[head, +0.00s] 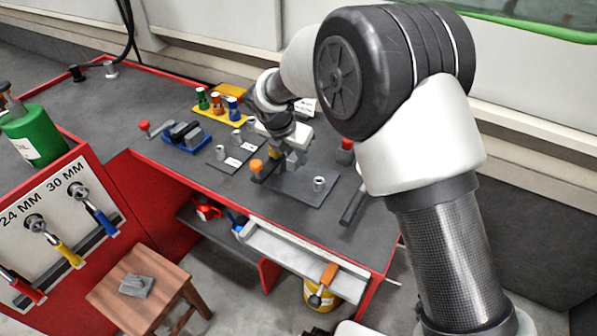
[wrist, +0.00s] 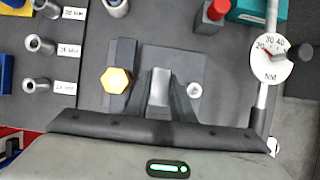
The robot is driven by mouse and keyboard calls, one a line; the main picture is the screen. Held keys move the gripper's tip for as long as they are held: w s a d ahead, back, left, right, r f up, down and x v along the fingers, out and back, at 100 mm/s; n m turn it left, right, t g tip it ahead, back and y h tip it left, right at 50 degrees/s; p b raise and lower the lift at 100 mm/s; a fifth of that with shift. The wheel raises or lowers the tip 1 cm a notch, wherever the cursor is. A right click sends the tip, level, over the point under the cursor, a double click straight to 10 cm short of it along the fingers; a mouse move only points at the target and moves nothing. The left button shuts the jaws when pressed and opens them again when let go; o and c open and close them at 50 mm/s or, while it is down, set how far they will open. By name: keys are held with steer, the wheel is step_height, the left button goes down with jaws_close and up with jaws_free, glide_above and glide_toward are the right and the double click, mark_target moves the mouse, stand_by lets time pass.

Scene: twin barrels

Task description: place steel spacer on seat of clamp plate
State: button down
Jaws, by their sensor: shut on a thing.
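The clamp plate (head: 297,192) is a dark flat plate on the workbench. It also shows in the wrist view (wrist: 190,58), with a dark bar and an orange-yellow hex head (wrist: 117,80) at its left. A small hollow steel cylinder (head: 319,184) stands on the plate's right part; the wrist view shows it (wrist: 195,90) right of my fingers. My gripper (head: 291,160) is over the plate, shut on a light grey piece (wrist: 160,88), apparently the steel spacer. The seat is not clearly visible.
Several steel cylinders (wrist: 37,86) stand beside white labels left of the plate. A blue vise (head: 186,136) is farther left. The bench front edge is close to the plate.

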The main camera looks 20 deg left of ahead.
mark_target(296, 179)
steer(key=shift+f+b, duration=0.55)
steer(key=shift+f, duration=2)
steer(key=shift+f, duration=0.15)
steer(key=c, duration=1.8)
jaws_free()
